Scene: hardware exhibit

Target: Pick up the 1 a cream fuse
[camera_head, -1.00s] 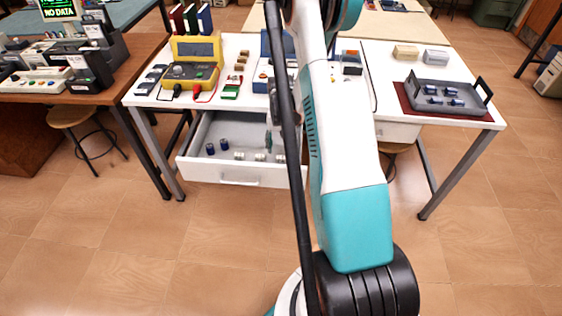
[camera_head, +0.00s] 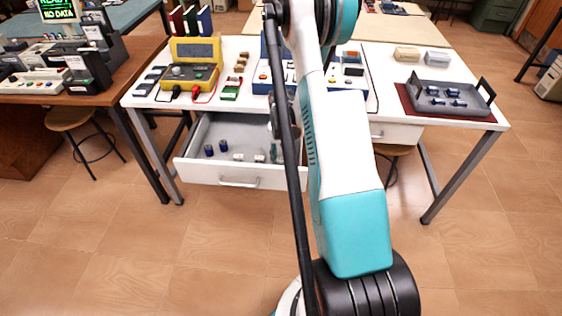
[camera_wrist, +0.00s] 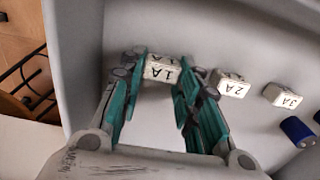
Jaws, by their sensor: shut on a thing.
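The cream 1 A fuse (camera_wrist: 161,70), a small block with "1A" printed on it, stands in the open drawer (camera_wrist: 75,45) in the wrist view. My gripper (camera_wrist: 163,76) has its green fingers on either side of the fuse and is shut on it. The 2 A fuse (camera_wrist: 232,84) and the 3 A fuse (camera_wrist: 283,96) sit in a row to the right, apart from the fingers. In the head view my arm hides part of the drawer (camera_head: 195,172) and most of the gripper.
A yellow meter (camera_head: 190,75) stands on the white table above. A grey tray (camera_head: 446,98) with blue parts is at the table's right. Drawer walls surround the gripper.

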